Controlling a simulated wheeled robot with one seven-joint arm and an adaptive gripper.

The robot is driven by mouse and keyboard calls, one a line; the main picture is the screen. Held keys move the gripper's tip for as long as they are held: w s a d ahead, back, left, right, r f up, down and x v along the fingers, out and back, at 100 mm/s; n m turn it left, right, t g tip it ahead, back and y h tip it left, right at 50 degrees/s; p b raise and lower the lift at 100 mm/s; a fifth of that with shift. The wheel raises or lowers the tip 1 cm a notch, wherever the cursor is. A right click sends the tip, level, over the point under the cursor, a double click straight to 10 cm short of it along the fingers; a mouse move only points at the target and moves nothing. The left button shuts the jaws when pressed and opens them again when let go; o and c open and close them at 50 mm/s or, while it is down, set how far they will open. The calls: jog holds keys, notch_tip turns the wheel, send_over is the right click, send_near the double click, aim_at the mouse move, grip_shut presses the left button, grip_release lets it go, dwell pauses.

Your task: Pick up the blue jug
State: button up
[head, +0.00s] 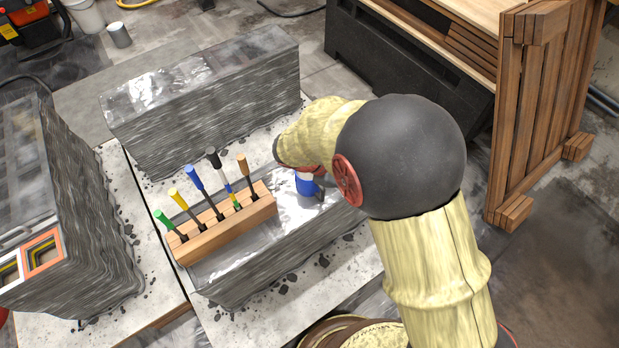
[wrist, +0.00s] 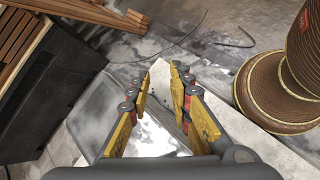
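The blue jug (head: 307,186) stands on the shiny top of the front layered concrete block (head: 270,263), just right of a wooden tool holder. My arm covers part of the jug in the head view. I cannot make out the jug in the wrist view. My gripper (wrist: 163,76) shows in the wrist view with its yellow fingers apart and nothing visible between them. In the head view its fingers are hidden by my arm, which reaches over the block close to the jug.
The wooden holder (head: 222,232) carries several upright tools with coloured handles. Another concrete block (head: 205,100) stands behind, and one with orange and white frames (head: 60,215) at left. A black bin (head: 400,80) and wooden slatted furniture (head: 540,95) stand at back right.

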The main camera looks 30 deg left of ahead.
jog(key=s+a+f+n+t, duration=0.1)
jog(key=a+f+n+t, duration=0.1)
jog(key=a+f, duration=0.3)
jog(key=s+a+f+n+t+y, duration=0.1)
jog(key=s+a+f+n+t, duration=0.1)
jog(key=a+f+n, duration=0.3)
jog(key=s+a+f+n+t, duration=0.2)
jog(key=a+f+n, duration=0.1)
jog(key=a+f, duration=0.2)
jog(key=shift+a+f+t+y, duration=0.15)
jog(key=shift+f+t, duration=0.05)
jog(key=shift+f, duration=0.35)
jog(key=shift+a+f+t+y, duration=0.1)
jog(key=shift+f+t+y, duration=0.1)
jog(key=shift+f, duration=0.35)
jog(key=shift+w+a+f+n, duration=0.1)
jog(key=shift+w+f+n, duration=0.05)
jog(key=shift+f+n, duration=0.15)
jog(key=b+x, duration=0.3)
jog(key=x, duration=0.8)
jog(key=shift+w, duration=0.2)
jog(key=shift+c, duration=1.3)
grip_shut()
jog(key=shift+w+r, duration=0.1)
jog(key=shift+r, duration=0.05)
